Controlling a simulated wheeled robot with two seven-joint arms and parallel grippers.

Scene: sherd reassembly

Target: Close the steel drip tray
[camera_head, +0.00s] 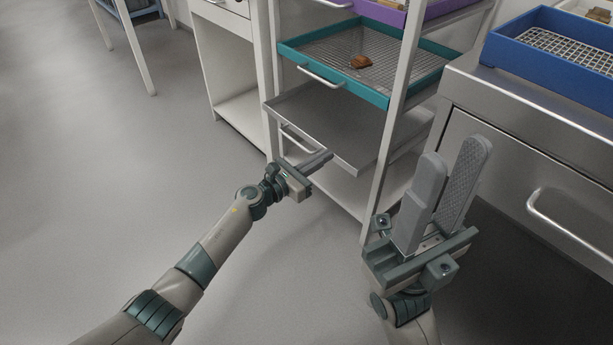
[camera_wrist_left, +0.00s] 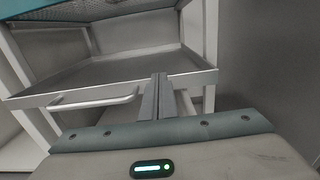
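The steel drip tray (camera_head: 332,118) is a shallow grey tray low in the white rack, below a teal tray. It sticks out past the rack's front posts. Its bar handle (camera_head: 298,140) is on its front face. In the left wrist view the tray (camera_wrist_left: 130,72) spans the picture, with the handle (camera_wrist_left: 95,103) at left. My left gripper (camera_head: 322,160) is shut and empty, in front of the tray. In the left wrist view its fingers (camera_wrist_left: 159,84) are right of the handle, overlapping the front edge; contact cannot be told. My right gripper (camera_head: 457,150) is open and empty, right of the rack post.
The teal tray (camera_head: 290,52) above has a wire mesh and a brown sherd (camera_head: 361,62). A purple tray (camera_head: 440,14) is higher. A steel cabinet (camera_head: 515,150) with a blue tray (camera_head: 540,58) stands close at right. The floor (camera_head: 130,170) at left is clear.

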